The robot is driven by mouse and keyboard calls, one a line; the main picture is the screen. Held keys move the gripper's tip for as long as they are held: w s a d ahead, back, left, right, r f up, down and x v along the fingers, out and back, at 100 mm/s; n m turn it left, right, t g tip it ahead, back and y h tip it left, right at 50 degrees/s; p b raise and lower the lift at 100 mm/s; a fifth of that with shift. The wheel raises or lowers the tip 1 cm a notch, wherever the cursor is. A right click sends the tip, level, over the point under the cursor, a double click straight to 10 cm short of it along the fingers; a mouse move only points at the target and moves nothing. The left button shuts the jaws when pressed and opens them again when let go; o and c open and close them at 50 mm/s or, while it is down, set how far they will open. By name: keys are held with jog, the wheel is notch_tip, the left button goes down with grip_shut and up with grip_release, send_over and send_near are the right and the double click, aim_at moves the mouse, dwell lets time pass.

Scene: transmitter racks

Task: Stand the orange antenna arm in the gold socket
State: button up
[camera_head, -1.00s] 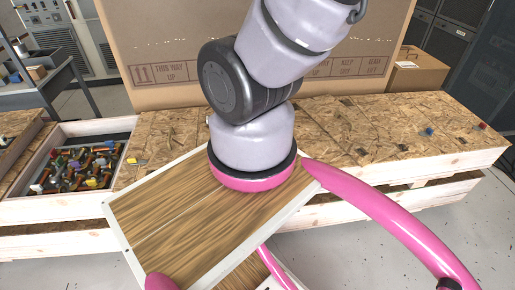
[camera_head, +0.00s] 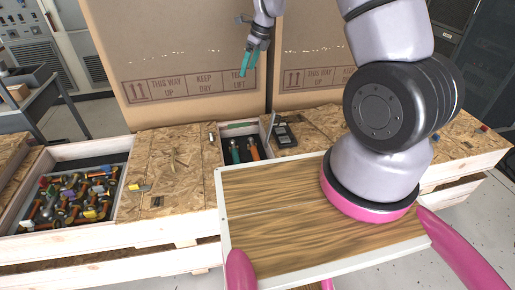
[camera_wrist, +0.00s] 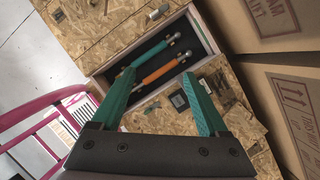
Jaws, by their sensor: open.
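The orange antenna arm (camera_head: 254,151) lies in a dark-lined recess (camera_head: 240,127) of the wooden bench, beside a teal arm (camera_head: 234,151). In the wrist view, the orange arm (camera_wrist: 160,72) lies parallel to the teal arm (camera_wrist: 151,55), each with a silvery ball-like end. My gripper (camera_head: 246,66) has teal fingers and hangs above and behind the recess in the head view. In the wrist view, my gripper (camera_wrist: 158,74) is open and empty, its fingers apart with the orange arm below between them. I cannot make out the gold socket for certain.
A black device (camera_head: 284,135) lies just right of the recess. A bin of mixed small parts (camera_head: 72,200) is at left. Large cardboard boxes (camera_head: 180,60) stand behind the bench. A small metal piece (camera_wrist: 157,12) lies near the recess. Bare board lies left of the recess.

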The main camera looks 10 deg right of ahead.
notch_tip(320, 180, down, 18)
jog(key=m+g+h, duration=0.1)
jog(key=m+h, duration=0.1)
jog(key=m, duration=0.3)
jog(key=m+g+h, duration=0.1)
jog(key=m, duration=0.4)
send_over(257, 158)
notch_tip(257, 158, down, 20)
jog(key=shift+w+f, duration=0.1)
jog(key=shift+f, duration=3.25)
grip_shut()
